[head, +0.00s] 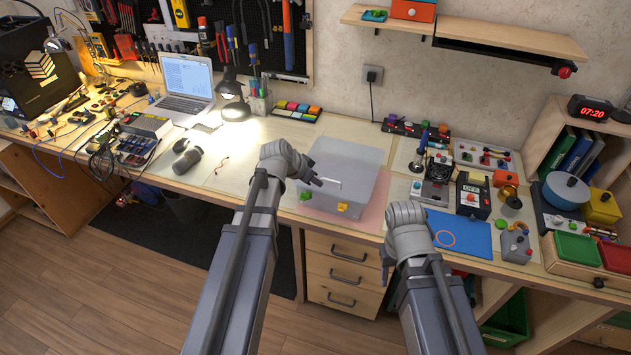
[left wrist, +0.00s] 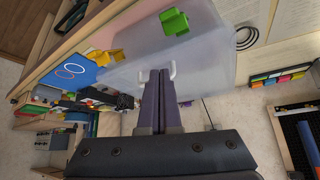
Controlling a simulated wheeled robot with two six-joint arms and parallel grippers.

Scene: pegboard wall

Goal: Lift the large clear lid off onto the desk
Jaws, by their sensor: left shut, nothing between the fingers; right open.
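The large clear lid (head: 352,160) is a translucent box shape on the desk in front of me, and fills the upper middle of the left wrist view (left wrist: 205,45). A pale handle (head: 332,184) is on it; in the left wrist view the handle's ends (left wrist: 172,70) show on both sides of my fingers. My left gripper (head: 318,182) is shut and empty at the handle; I cannot tell whether it touches. A green piece (head: 305,196) and a yellow piece (head: 342,207) are at the lid's near side. My right gripper (head: 384,275) is open near the desk's front edge, right of the lid.
A blue mat (head: 459,234) lies right of the lid, with a soldering station (head: 437,178) and a black device (head: 473,197) behind it. A laptop (head: 186,83) and lamp (head: 236,110) stand at the back left. Bare desk (head: 235,172) shows left of the lid.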

